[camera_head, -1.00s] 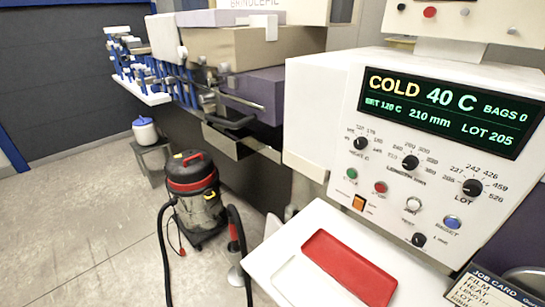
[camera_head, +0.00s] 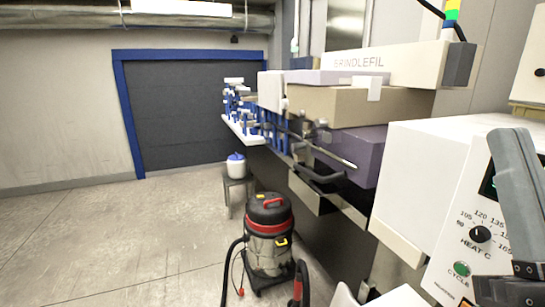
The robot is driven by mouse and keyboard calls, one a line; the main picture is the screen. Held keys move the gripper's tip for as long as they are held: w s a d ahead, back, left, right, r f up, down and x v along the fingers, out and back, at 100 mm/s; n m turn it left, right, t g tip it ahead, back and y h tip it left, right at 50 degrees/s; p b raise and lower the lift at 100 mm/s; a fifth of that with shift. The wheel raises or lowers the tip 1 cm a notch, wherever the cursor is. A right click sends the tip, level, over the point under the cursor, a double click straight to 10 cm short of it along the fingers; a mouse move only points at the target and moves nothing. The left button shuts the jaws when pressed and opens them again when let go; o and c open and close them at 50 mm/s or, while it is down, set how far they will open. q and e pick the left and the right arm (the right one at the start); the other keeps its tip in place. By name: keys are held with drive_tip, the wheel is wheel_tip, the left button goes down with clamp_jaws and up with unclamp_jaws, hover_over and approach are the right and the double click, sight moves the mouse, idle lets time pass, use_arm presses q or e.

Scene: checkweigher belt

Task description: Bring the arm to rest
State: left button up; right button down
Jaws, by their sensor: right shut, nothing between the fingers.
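My right gripper (camera_head: 514,145) shows at the right edge as a grey finger pointing up, with a dark joint low at the picture's corner. It is shut and holds nothing. It stands in front of the white control panel (camera_head: 452,240) and hides most of its display and right side. The Heat C dial and the green Cycle button show to the left of it. I cannot tell the gap between the gripper and the panel. My left gripper is not in view.
A red and black vacuum cleaner (camera_head: 269,245) with hoses stands on the floor. A white container with a blue lid (camera_head: 236,165) sits on a stool (camera_head: 237,193). The Brindlefil machine (camera_head: 350,100) runs along the right. Open floor (camera_head: 110,240) lies left, before a blue-framed shutter (camera_head: 190,105).

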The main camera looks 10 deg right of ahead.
drive_tip(key=a+r+n+y, duration=0.1)
drive_tip(key=a+n+y, duration=0.3)
drive_tip(key=y, duration=0.5)
wheel_tip(320, 180, up, 32)
drive_tip(key=f+m+p, duration=0.1)
drive_tip(key=p, duration=3.1)
wheel_tip(320, 180, down, 12)
drive_tip(key=b, duration=1.2)
drive_tip(key=shift+w+a, duration=0.2)
drive_tip(key=shift+a, duration=0.1)
drive_tip(key=shift+r, duration=0.15)
